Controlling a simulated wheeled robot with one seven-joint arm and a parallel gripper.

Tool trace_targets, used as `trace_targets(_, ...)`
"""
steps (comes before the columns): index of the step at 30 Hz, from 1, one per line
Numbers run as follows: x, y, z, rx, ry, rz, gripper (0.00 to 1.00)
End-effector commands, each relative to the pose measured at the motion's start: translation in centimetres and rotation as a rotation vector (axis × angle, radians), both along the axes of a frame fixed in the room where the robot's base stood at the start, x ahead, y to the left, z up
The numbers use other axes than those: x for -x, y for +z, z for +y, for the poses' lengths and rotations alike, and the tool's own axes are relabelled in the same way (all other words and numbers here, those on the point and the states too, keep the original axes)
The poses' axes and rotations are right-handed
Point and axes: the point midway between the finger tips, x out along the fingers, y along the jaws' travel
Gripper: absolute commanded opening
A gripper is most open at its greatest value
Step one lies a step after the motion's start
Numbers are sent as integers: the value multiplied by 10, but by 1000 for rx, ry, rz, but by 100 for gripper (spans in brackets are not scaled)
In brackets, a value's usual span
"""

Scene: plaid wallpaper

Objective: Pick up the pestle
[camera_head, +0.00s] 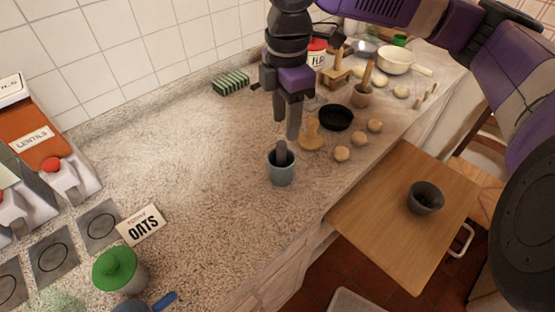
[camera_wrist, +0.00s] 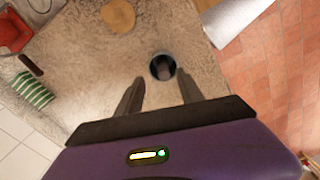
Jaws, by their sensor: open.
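A dark grey pestle (camera_head: 281,152) stands in a blue-grey mortar (camera_head: 281,175) on the granite counter, its upper end sticking out. In the wrist view the pestle (camera_wrist: 163,72) shows inside the round mortar mouth (camera_wrist: 152,67), just past and between my fingertips. My gripper (camera_head: 287,125) points down over the mortar, open, with nothing between its fingers. In the head view the fingertips look close above the pestle's top; the exact gap is hard to tell. The pestle's lower end is hidden in the mortar.
A tan wooden piece (camera_head: 311,134), a black bowl (camera_head: 336,117) and several round buns (camera_head: 342,153) lie right of the mortar. A dark bowl (camera_head: 425,198) sits on a lower wooden board (camera_head: 380,220). The counter left of the mortar is clear.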

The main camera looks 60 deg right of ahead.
Motion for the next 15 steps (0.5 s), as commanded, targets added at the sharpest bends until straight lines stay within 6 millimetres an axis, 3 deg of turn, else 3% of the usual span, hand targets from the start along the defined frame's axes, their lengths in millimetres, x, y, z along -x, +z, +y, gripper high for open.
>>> trace_targets(15, -2, -61, 13, -2, -1, -3, 45)
